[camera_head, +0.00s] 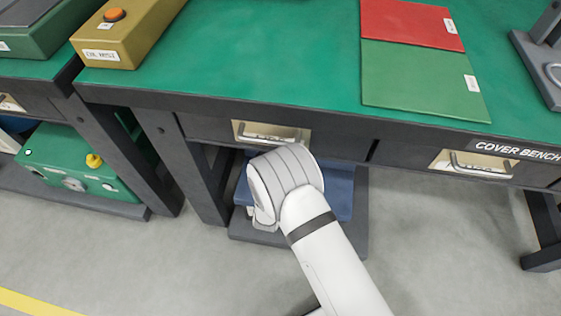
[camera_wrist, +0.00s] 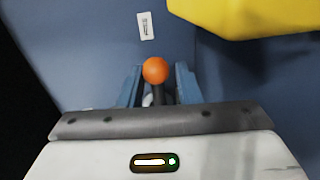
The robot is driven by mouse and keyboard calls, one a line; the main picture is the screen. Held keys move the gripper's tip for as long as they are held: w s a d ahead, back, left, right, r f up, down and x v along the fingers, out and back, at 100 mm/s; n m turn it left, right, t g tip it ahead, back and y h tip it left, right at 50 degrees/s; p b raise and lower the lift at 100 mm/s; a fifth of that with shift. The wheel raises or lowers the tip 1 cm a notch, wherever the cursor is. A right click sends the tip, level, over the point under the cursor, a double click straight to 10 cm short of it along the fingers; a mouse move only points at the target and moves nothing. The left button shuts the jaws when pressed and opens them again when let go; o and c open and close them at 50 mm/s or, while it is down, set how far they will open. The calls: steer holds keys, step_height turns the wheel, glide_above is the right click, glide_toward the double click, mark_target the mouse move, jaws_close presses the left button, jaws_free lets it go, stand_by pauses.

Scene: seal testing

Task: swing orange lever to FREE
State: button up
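The orange lever knob (camera_wrist: 155,70) sits on a short dark stem in the wrist view, against a blue surface. My gripper (camera_wrist: 159,82) has its two blue fingers apart, one on each side of the stem just below the knob. A gap shows between each finger and the lever. A small white label (camera_wrist: 146,26) is on the blue surface above the knob; its text is too small to read. In the head view, a blue box (camera_head: 343,195) stands under the bench, partly behind my arm. My gripper and the lever are hidden there.
A yellow part (camera_wrist: 245,15) juts in at the wrist view's upper right. The green-topped bench (camera_head: 270,60) with drawer handles (camera_head: 270,136) overhangs my arm. A dark bench leg (camera_head: 197,180) stands left of it. Open grey floor (camera_head: 440,250) lies to the right.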

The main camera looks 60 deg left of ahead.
steer(key=p+v, duration=0.1)
steer(key=v, duration=0.4)
steer(key=shift+s+d+r+p, duration=0.15)
steer(key=shift+d+p, duration=0.15)
steer(key=shift+p, duration=0.1)
steer(key=shift+s+d, duration=0.3)
steer(key=shift+d, duration=0.2)
